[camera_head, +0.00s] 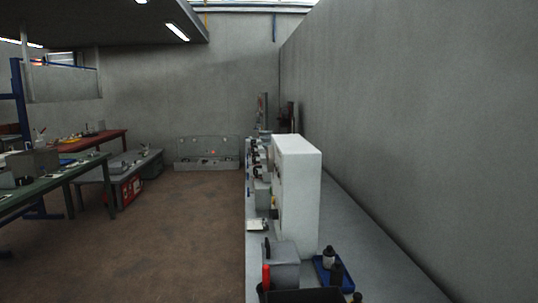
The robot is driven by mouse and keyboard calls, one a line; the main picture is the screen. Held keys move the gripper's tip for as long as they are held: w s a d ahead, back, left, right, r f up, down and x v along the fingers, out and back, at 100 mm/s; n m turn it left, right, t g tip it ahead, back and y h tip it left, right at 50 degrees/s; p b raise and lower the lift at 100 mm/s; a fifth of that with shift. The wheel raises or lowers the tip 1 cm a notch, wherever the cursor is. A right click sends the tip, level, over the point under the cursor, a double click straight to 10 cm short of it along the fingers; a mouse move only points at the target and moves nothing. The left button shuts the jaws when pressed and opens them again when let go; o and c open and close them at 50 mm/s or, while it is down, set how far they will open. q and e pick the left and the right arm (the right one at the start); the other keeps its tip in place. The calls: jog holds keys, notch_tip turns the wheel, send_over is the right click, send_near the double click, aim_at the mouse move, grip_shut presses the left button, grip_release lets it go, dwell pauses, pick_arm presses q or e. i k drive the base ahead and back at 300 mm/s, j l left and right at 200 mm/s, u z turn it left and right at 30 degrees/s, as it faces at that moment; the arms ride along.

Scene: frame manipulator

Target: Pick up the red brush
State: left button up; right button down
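A small upright red object (266,276) stands at the near left end of the grey counter, at the bottom of the camera_head view. It may be the handle of the red brush, but its lower part is hidden and I cannot tell for sure. It appears to stand at the left edge of a dark container (300,296), cut off by the bottom of the picture. Neither of my grippers is in view.
The grey counter (365,265) runs along the right wall, with a white cabinet (297,190), a grey box (283,265) and a blue tray (322,276) with bottles. A green table (55,178) stands left. The brown floor (185,230) between is clear.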

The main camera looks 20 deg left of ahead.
aim_at(266, 268)
jog(key=i+j, duration=0.15)
jog(key=j, duration=0.25)
jog(key=i+j, duration=0.15)
jog(key=j, duration=0.2)
jog(key=i+j+z, duration=0.1)
jog(key=j, duration=0.3)
jog(key=i+j, duration=0.2)
jog(key=j, duration=0.2)
jog(key=i+j, duration=0.15)
jog(key=j, duration=0.25)
jog(key=i+j+z, duration=0.1)
jog(key=j, duration=0.25)
jog(key=i+j, duration=0.15)
jog(key=j, duration=0.25)
jog(key=i+j, duration=0.1)
jog(key=j, duration=0.3)
jog(key=i+j+z, duration=0.2)
jog(key=k+z, duration=0.1)
jog(key=z, duration=0.95)
